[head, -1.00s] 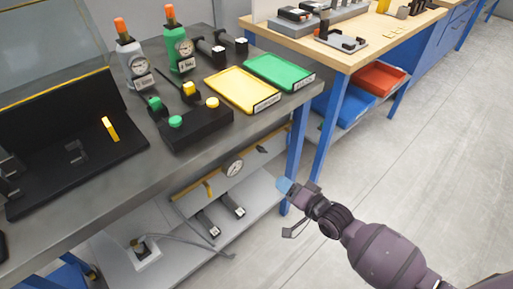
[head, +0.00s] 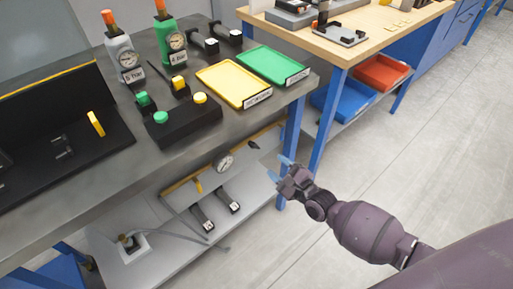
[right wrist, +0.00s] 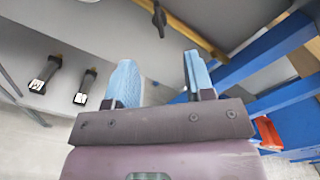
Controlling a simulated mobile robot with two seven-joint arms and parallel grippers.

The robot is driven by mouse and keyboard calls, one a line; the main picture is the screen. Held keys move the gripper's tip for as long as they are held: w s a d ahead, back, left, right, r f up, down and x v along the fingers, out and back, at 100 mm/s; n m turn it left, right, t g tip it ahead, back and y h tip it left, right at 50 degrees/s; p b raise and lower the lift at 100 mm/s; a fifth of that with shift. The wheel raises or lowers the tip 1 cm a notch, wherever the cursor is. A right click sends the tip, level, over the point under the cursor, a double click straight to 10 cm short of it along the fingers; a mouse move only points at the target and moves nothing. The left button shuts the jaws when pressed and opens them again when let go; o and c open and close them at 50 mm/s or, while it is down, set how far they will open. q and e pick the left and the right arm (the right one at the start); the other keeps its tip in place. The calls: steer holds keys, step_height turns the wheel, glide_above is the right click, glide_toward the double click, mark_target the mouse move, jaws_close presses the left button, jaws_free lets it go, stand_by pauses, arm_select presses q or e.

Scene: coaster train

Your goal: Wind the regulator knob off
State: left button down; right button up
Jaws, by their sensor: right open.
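Under the grey bench, a grey panel with a yellow edge carries a white round gauge (head: 223,162), a small yellow lever (head: 198,185) and a dark pointed knob (head: 254,145) at its right end, which looks like the regulator knob. My right gripper (head: 279,168) is open and empty, with blue fingertips, just right of and below that knob, apart from it. In the right wrist view, a dark knob-like part (right wrist: 158,18) shows at the top, beyond the open fingers (right wrist: 158,82); I cannot tell surely that it is the same knob. My left gripper is out of view.
Two black labelled cylinders (head: 229,200) lie on the lower shelf. A blue bench leg (head: 292,150) stands close to my right gripper. The bench top holds a yellow tray (head: 233,84), a green tray (head: 272,65) and a button box (head: 190,122). Open floor lies to the right.

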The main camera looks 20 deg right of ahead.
mark_target(257, 148)
steer(key=b+x, duration=0.1)
steer(key=x, duration=0.7)
steer(key=shift+w+f, duration=0.1)
steer(key=shift+f, duration=0.05)
steer(key=shift+x, duration=0.95)
steer(key=shift+c, duration=0.4)
jaws_close()
